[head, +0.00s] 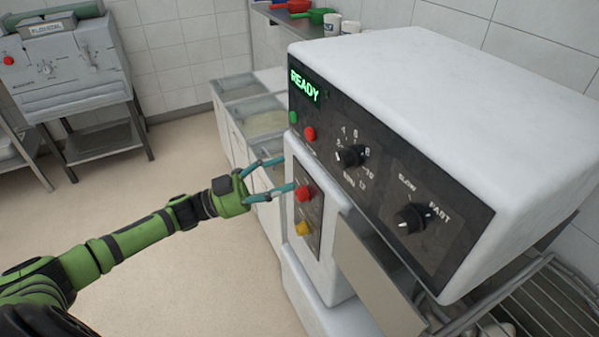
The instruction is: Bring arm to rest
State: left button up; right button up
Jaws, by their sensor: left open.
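My left arm comes in from the lower left of the head view. Its gripper (280,173) is open and empty, with two teal fingers spread apart. The fingers are at the left side of a white machine (430,75), close to its lower panel with a red button (304,194) and a yellow button (302,228). I cannot tell whether a fingertip touches the panel. The machine's display (304,86) reads READY in green. My right gripper is not in view.
The machine has a timer knob (350,156) and a speed knob (413,218). A wire guard (540,300) is at the lower right. Ingredient bins (262,122) stand behind the gripper. Another machine (65,65) stands on a metal stand at the back left. The floor (190,270) is clear.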

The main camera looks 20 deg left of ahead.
pick_arm(q)
jog(key=shift+s+a, duration=0.2)
jog(key=shift+a, duration=0.05)
dwell(0.3)
jog(key=w+a+f+n+t+y, duration=0.1)
jog(key=a+f+n+t+y, duration=0.3)
jog(key=f, duration=0.6)
jog(key=w+a+f+n+y, duration=0.2)
jog(key=f+n+y, duration=0.35)
jog(key=f, duration=0.35)
jog(key=s+a+f+n+g+y, duration=0.1)
jog(key=s+f+n+g+y, duration=0.2)
jog(key=f, duration=0.6)
jog(key=s+a+f+n+g+y, duration=0.1)
jog(key=s+f+n+y, duration=0.15)
jog(key=s+f, duration=0.45)
jog(key=s+d+f+n+g+y, duration=0.1)
jog(key=s+d+f+g, duration=0.15)
jog(key=s+f, duration=0.6)
jog(key=s+d+f+n+g+y, duration=0.15)
jog(key=s+f+g, duration=0.25)
jog(key=s+f, duration=0.5)
jog(key=s+d+f+g, duration=0.2)
jog(key=s+d+f, duration=0.1)
jog(key=s, duration=0.5)
jog(key=s+d+f+g, duration=0.3)
jog(key=s+d, duration=0.2)
jog(key=s, duration=0.4)
jog(key=shift+f, duration=0.3)
